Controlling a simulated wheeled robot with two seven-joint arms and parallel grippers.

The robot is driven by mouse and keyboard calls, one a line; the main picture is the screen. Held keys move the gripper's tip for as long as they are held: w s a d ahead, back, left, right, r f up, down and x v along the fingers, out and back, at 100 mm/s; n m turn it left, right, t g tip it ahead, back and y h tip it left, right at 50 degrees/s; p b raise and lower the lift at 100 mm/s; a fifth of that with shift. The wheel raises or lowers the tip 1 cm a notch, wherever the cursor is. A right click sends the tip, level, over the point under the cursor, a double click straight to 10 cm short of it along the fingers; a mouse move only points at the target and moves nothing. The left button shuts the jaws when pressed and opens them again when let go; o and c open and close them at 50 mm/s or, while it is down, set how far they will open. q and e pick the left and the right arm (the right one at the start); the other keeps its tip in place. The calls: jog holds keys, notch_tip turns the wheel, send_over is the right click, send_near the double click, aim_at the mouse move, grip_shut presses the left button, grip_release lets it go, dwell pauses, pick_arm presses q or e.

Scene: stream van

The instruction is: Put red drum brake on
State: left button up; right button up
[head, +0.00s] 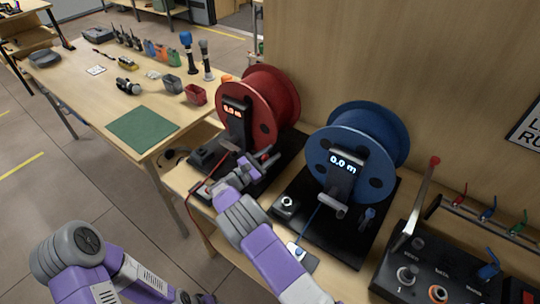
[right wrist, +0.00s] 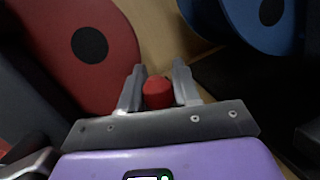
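The red drum (head: 272,98) stands on a black base beside the table, with a dark display post reading 0.0 m in front of it. Its red side also shows in the right wrist view (right wrist: 50,35). My right gripper (head: 266,160) is low in front of the red drum, at the right of its post. In the right wrist view a small red knob (right wrist: 158,92) sits between the two fingers, which appear to touch it on both sides. The rest of the brake is hidden by my gripper. My left arm is at the lower left; its fingers are out of the picture.
A blue drum (head: 372,130), also reading 0.0 m, stands close at the right. A black switch panel (head: 420,268) with a red-tipped lever is farther right. The wooden table (head: 75,95) at the left holds radios, a red box (head: 195,94) and a green mat (head: 143,128).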

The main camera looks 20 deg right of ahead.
jog(key=shift+o, duration=1.4)
jog(key=shift+v, duration=3.85)
